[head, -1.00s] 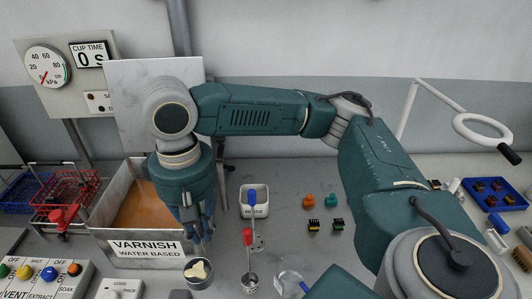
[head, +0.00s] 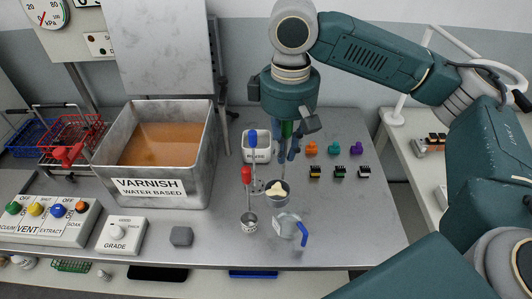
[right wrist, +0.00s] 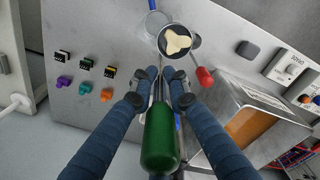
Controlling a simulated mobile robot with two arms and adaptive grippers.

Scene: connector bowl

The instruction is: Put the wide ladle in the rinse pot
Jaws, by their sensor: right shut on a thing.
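My right gripper (head: 288,152) points down and is shut on the stem of a green-handled ladle, whose handle (right wrist: 160,138) shows large in the right wrist view. Its round steel bowl (head: 278,201) hangs below the fingers and holds a pale three-lobed thing (right wrist: 175,41). I take this for the wide ladle. A white pot (head: 256,140) with a label, seemingly RINSE, stands behind and left of the bowl. A blue-handled ladle (head: 252,138) with a holed disc stands in front of it. A red-handled ladle (head: 246,175) is nearer. My left gripper is not in view.
The steel varnish tank (head: 206,165) stands left. A clear jug with a blue handle (head: 303,233) is close in front of the bowl. Several small coloured connectors (head: 311,149) lie to the right. A grey block (head: 181,236) lies near the front edge. The table's right front is clear.

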